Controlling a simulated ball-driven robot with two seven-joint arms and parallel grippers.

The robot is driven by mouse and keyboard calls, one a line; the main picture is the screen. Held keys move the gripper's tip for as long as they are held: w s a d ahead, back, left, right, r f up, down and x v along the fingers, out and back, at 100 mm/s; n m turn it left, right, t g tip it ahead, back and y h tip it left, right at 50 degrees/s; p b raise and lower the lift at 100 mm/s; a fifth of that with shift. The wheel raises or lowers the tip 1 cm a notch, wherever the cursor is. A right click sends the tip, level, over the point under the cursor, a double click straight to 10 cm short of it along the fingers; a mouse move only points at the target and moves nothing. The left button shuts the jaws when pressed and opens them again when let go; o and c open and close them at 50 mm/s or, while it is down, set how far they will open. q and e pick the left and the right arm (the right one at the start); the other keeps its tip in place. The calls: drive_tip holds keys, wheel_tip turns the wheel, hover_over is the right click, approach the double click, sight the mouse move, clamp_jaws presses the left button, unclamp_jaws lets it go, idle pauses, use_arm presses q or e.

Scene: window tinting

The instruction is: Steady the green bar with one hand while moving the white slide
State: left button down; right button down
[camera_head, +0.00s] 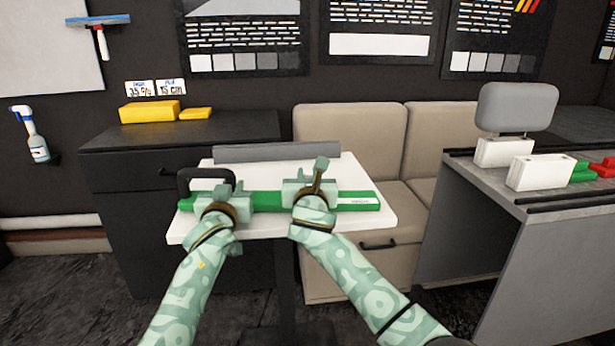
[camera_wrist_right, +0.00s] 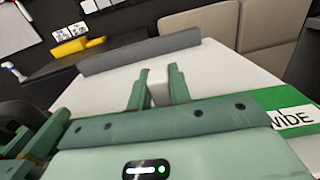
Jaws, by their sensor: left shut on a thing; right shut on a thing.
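The green bar (camera_head: 358,201) lies lengthwise across the white tabletop, with a white label near its right end. It also shows at the right of the right wrist view (camera_wrist_right: 298,102). My left gripper (camera_head: 222,190) is at the bar's left part and is shut on it; the hand hides the contact. My right gripper (camera_head: 312,178) is over the middle-right of the bar. In the right wrist view its two fingers are closed on the small white slide (camera_wrist_right: 158,93). In the head view the hand mostly hides the slide.
The white table (camera_head: 345,170) bears a grey bar (camera_head: 275,152) along its back edge. A black handle (camera_head: 206,173) stands at the left. A dark cabinet (camera_head: 190,132) is behind left, a beige seat (camera_head: 350,135) behind. A grey counter (camera_head: 490,190) is at the right.

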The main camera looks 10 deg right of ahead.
use_arm(q)
drive_tip(key=shift+a+r, duration=0.1)
drive_tip(key=shift+r, duration=0.1)
use_arm(e)
drive_tip(key=d, duration=0.4)
drive_tip(key=s+d, duration=0.1)
drive_tip(key=d, duration=0.7)
drive_tip(key=shift+s+d+f, duration=0.1)
drive_tip(key=shift+s, duration=0.15)
drive_tip(key=c, duration=1.3)
unclamp_jaws()
drive_tip(key=s, duration=0.4)
drive_tip(key=s+a, duration=0.1)
drive_tip(key=s, duration=0.6)
drive_tip(key=shift+s+a, duration=0.35)
drive_tip(key=shift+s, duration=0.05)
use_arm(q)
drive_tip(key=c, duration=0.7)
unclamp_jaws()
drive_tip(key=shift+f, duration=0.1)
drive_tip(key=shift+o, duration=0.2)
